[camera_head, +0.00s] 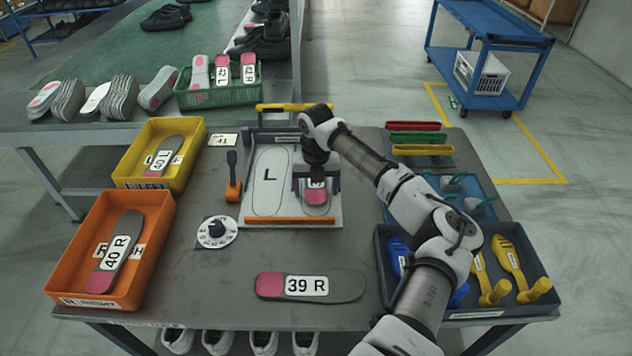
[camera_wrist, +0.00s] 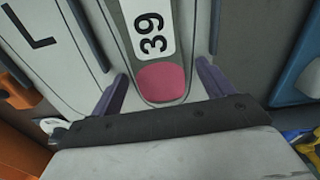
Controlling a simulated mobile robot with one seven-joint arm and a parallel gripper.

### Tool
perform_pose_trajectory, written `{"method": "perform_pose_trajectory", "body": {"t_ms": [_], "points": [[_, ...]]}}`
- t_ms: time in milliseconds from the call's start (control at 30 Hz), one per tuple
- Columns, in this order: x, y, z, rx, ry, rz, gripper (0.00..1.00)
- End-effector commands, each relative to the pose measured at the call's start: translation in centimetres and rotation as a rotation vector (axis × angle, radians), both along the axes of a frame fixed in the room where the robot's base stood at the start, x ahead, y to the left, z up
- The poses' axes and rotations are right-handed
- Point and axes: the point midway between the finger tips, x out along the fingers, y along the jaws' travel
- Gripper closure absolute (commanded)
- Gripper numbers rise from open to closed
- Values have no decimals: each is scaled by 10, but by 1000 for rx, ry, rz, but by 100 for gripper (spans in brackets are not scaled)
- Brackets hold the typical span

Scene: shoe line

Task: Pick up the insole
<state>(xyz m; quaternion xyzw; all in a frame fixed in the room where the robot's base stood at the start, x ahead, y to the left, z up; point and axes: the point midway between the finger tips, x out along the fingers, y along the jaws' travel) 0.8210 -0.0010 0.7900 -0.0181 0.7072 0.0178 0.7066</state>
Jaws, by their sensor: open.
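A grey insole with a pink heel (camera_head: 316,197) lies on the right half of a light board, mostly hidden under my gripper (camera_head: 316,184) in the head view. In the wrist view the same insole (camera_wrist: 162,82) shows a white label reading 39; the rest of the label is cut off. My gripper (camera_wrist: 160,88) is open, pointing down, with one purple finger on each side of the insole's heel end. I cannot tell whether the fingers touch it. A second insole marked 39 R (camera_head: 310,286) lies on the table's front.
The board (camera_head: 240,208) has an empty L outline and an orange front bar. A yellow bin (camera_head: 128,168) and an orange bin (camera_head: 70,240) at left each hold an insole. A dial (camera_head: 216,231) stands left; a dark tray (camera_head: 540,290) of shoe forms stands right.

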Motion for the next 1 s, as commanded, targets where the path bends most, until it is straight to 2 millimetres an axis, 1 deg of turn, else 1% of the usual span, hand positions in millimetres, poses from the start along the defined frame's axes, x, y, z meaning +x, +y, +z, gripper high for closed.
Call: {"method": "perform_pose_trajectory", "body": {"t_ms": [133,167,500,533,833,1000], "points": [[0,0,0,0,0,0,20],[0,0,0,0,0,0,21],[0,0,0,0,0,0,66],[0,0,0,0,-1,0,68],[0,0,3,0,-1,1,68],[1,1,17,0,-3,1,68]]}}
